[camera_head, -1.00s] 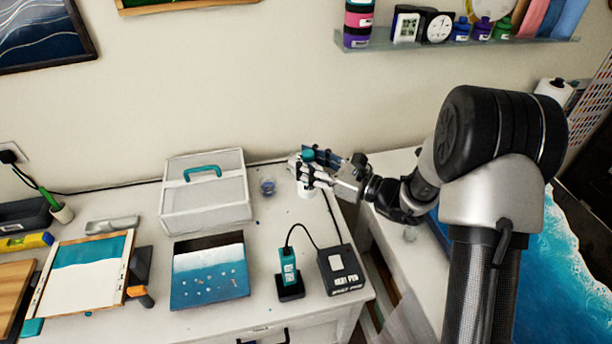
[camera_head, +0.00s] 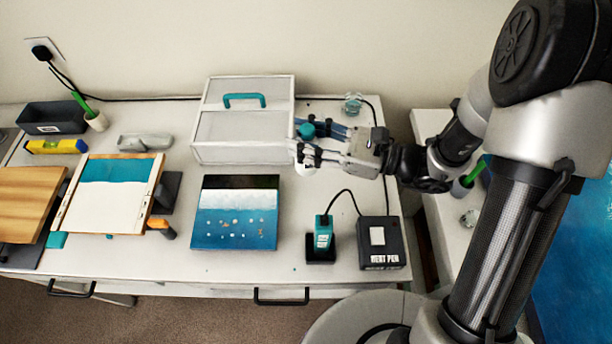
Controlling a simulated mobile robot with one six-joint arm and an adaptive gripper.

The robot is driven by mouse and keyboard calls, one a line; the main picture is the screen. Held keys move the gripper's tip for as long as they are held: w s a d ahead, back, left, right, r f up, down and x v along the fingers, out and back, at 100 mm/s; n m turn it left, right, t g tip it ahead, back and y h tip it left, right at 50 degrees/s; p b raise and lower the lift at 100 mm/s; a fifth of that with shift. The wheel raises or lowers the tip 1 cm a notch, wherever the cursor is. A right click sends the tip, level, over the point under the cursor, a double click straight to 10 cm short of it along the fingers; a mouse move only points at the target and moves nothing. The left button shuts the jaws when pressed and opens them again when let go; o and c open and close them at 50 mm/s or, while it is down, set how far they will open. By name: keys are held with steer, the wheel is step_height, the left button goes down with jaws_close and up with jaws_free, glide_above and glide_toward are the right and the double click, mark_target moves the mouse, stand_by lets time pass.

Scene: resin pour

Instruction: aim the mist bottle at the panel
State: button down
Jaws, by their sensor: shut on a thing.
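My gripper (camera_head: 312,153) is shut on the mist bottle (camera_head: 306,131), a small white bottle with a teal top. It holds the bottle at the right front corner of the white box. The fingers hide much of the bottle, and I cannot tell which way its nozzle points. A panel (camera_head: 235,205) with black, white and blue bands and several small spots lies in front of the box, left of and nearer than the gripper. Another teal-and-white panel (camera_head: 112,198) lies further left between wooden strips. The bottle is apart from both panels.
The white box (camera_head: 243,128) with a teal handle stands behind the spotted panel. A glass jar (camera_head: 352,104) is behind the gripper. A teal tool in a black stand (camera_head: 321,240) and a black box (camera_head: 381,242) with a cable stand at the front right.

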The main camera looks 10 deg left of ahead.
step_height(320, 180, down, 13)
steer(key=b, duration=0.4)
steer(key=shift+f, duration=0.2)
steer(key=shift+w, duration=0.1)
steer(key=shift+f, duration=0.1)
steer(key=c, duration=0.9)
jaws_free()
steer(key=d, duration=0.4)
steer(key=d+p, duration=0.1)
steer(key=d, duration=0.3)
steer(key=d+p, duration=0.1)
steer(key=d, duration=0.3)
steer(key=shift+s, duration=0.4)
